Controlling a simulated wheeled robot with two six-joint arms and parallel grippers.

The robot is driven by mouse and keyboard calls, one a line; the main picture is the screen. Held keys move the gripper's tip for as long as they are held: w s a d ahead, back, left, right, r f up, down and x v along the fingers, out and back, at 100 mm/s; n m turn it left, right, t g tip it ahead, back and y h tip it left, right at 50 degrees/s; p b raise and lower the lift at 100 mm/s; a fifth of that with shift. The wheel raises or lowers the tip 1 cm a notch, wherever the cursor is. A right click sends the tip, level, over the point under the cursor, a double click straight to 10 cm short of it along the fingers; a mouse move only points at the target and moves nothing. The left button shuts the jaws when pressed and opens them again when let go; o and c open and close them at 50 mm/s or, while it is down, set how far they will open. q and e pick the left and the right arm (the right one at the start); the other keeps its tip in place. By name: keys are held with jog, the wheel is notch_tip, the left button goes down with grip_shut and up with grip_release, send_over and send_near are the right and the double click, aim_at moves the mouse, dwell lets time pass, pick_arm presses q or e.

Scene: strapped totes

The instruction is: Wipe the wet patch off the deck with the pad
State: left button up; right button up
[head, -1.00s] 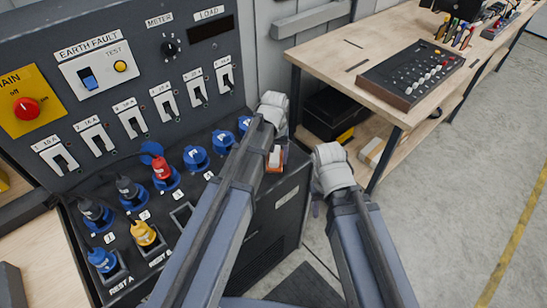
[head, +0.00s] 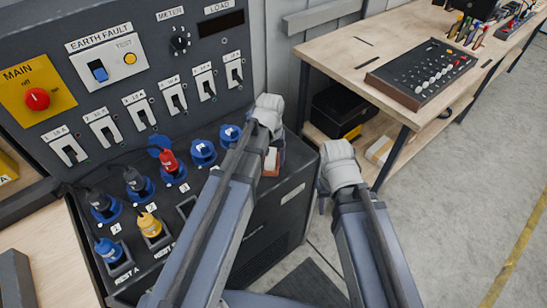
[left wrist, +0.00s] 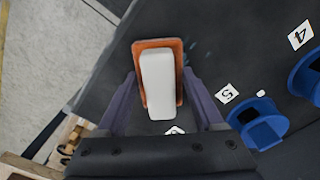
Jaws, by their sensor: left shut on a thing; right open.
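The pad is a white block on an orange base (head: 271,161). It is at the right end of the dark deck (head: 225,185), beside the row of blue sockets. It also shows in the left wrist view (left wrist: 158,85), lying flat over the deck between the fingers. My left gripper (left wrist: 157,95) is shut on the pad; its arm hides part of the deck in the head view.
Blue sockets (head: 203,152), some with plugs and cables, stand up from the deck left of the pad. The switch panel (head: 130,80) rises behind. A wooden workbench (head: 350,65) with a black mixer box (head: 420,72) stands at right. The floor at right is clear.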

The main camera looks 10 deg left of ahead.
pick_arm(q)
jog(key=shift+s+a, duration=0.75)
jog(key=shift+s, duration=0.35)
jog(key=shift+f, duration=0.1)
jog(key=shift+s+a, duration=1.15)
jog(key=shift+s, duration=0.15)
notch_tip(320, 180, up, 6)
jog(key=p, duration=0.6)
